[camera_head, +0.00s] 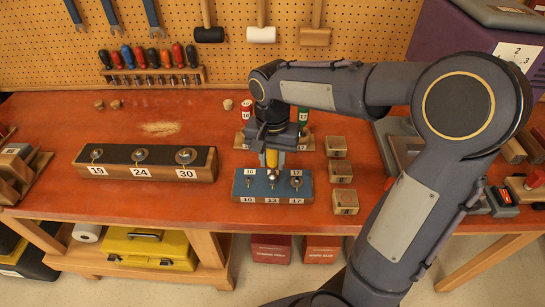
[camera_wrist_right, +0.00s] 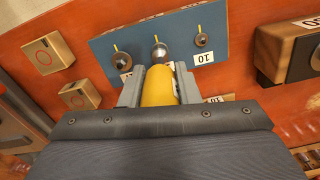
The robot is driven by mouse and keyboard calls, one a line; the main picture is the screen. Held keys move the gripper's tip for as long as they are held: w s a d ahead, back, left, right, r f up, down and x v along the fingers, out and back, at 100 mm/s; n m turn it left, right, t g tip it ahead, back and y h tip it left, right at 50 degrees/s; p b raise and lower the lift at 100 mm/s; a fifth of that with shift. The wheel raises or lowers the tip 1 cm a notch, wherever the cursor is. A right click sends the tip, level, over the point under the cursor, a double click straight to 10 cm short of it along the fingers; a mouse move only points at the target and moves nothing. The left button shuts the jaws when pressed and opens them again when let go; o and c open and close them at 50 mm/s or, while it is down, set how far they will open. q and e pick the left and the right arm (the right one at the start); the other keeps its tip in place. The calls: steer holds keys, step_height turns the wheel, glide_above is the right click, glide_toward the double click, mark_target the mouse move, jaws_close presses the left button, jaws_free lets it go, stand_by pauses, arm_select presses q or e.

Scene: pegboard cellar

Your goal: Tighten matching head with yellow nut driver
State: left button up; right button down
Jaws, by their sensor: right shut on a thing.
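My right gripper (camera_head: 271,146) is shut on the yellow nut driver (camera_head: 271,158) and holds it upright, tip down, over the middle of the blue board (camera_head: 238,190). In the right wrist view the yellow handle (camera_wrist_right: 159,86) sits between the two fingers. The board carries three heads in a row, labelled 10, 13 and 17. The 10 head (camera_head: 249,183) and the 17 head (camera_head: 296,181) stand clear on either side. The driver tip lines up with the middle 13 position; whether it touches the head there I cannot tell. My left gripper is out of view.
Red (camera_head: 246,109) and green (camera_head: 303,116) drivers stand in a rack behind my gripper. Several wooden blocks (camera_head: 341,173) stand right of the board. A dark-topped block (camera_head: 146,163) with labels 19, 24 and 30 lies to the left. Bare red bench (camera_head: 60,120) lies farther left.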

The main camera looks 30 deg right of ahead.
steer(key=shift+r+p, duration=3.1)
steer(key=shift+r, duration=0.5)
steer(key=c, duration=1.8)
jaws_free()
jaws_close()
